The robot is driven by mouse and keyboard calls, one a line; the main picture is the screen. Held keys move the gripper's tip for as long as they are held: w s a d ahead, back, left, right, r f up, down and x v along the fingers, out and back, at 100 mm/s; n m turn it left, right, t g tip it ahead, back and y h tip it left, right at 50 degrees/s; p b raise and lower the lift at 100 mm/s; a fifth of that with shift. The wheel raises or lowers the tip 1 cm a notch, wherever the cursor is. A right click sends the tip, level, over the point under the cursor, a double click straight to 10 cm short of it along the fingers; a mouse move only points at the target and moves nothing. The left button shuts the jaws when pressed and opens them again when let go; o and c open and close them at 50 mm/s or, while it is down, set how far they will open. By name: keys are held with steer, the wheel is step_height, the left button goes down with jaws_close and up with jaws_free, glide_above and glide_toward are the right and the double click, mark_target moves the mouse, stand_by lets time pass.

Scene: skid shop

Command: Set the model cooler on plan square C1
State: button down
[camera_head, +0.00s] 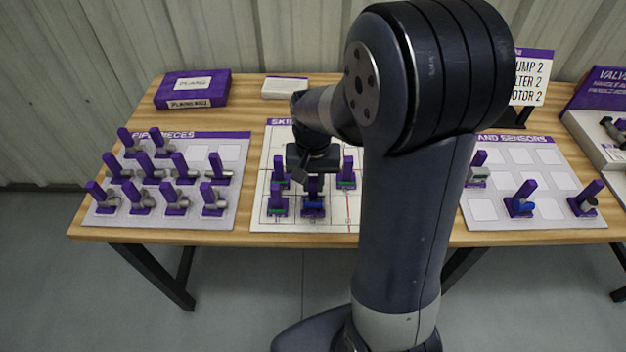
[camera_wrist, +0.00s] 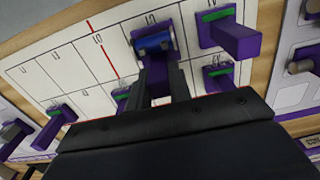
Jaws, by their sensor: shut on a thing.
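My gripper (camera_head: 313,163) is over the front left part of the white plan board (camera_head: 329,225). In the wrist view, its two fingers (camera_wrist: 166,72) are shut on the purple handle of a model with a blue cylinder (camera_wrist: 152,42), which looks like the model cooler. That blue model (camera_head: 313,207) also shows in the head view, in the front row, second column from the left. It looks upright and at board level; whether it touches the board I cannot tell. The square labels are too small to read surely, so C1 cannot be picked out. My arm hides the board's right part.
Green-marked purple models (camera_head: 278,207) (camera_head: 346,174) stand close around the held one. A valve and sensor board (camera_head: 500,208) with a few pieces lies right. A purple box (camera_head: 193,90) stands back left.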

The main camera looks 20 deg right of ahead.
steer(key=shift+f, duration=0.35)
steer(key=c, duration=1.2)
jaws_free()
steer(key=shift+r, duration=0.3)
steer(key=shift+r+p, duration=0.35)
steer(key=shift+r, duration=0.05)
steer(key=shift+r+p, duration=2.9)
steer(key=shift+r, duration=0.55)
